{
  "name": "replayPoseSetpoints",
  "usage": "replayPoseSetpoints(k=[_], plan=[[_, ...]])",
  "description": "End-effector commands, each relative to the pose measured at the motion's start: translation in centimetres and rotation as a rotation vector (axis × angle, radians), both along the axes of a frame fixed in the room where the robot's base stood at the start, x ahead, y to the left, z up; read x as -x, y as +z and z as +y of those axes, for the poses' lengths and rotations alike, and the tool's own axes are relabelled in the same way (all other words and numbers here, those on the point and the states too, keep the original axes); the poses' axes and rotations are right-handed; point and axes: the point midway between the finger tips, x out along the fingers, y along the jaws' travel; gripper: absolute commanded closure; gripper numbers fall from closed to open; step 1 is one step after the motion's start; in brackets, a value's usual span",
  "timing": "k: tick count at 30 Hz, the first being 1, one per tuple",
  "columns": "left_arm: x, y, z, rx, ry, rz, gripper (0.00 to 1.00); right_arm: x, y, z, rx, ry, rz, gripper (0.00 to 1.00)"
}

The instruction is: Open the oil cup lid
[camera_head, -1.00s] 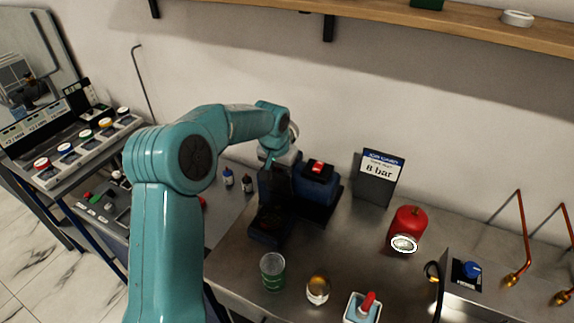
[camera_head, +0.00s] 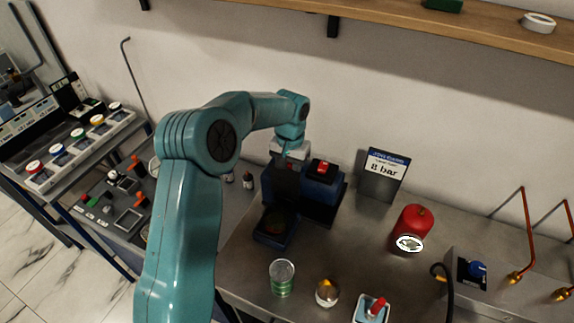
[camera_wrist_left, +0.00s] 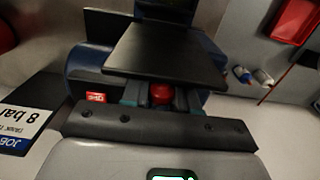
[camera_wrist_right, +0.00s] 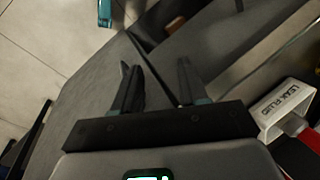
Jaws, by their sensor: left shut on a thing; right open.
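My left gripper (camera_head: 289,160) is at the dark blue device (camera_head: 322,188) on the bench, over its left upright part. In the left wrist view its fingers (camera_wrist_left: 160,97) are shut on a small round red knob (camera_wrist_left: 161,94). A flat black plate (camera_wrist_left: 165,55) lies just beyond the knob. No raised lid is distinguishable, and I cannot tell whether the knob belongs to the oil cup lid. My right gripper (camera_wrist_right: 157,78) is open and empty in the right wrist view, and outside the head view.
A red tank (camera_head: 412,226), a green-based glass (camera_head: 282,278) and a tray with a red-handled item (camera_head: 371,308) stand right and front. A white "leak fluid" label (camera_wrist_right: 287,108) is near my right gripper.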

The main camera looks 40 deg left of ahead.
Motion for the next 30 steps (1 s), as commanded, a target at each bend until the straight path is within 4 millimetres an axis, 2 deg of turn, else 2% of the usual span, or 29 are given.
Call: replayPoseSetpoints(k=[26,27,28,30], plan=[[-0.05,-0.20,0.19,0.012,-0.001,0.047,1.00,0.00,0.62,0.00,0.000,0.000,0.000,0.57],[-0.05,-0.20,0.19,0.012,-0.001,0.047,0.62,0.00,0.62,0.00,0.000,0.000,0.000,0.57],[-0.06,-0.19,0.20,0.012,-0.001,0.047,0.52,0.00,0.62,0.00,0.000,0.000,0.000,0.57],[-0.06,-0.18,0.20,0.011,-0.001,0.048,0.50,0.00,0.63,0.00,0.000,0.000,0.000,0.57]])
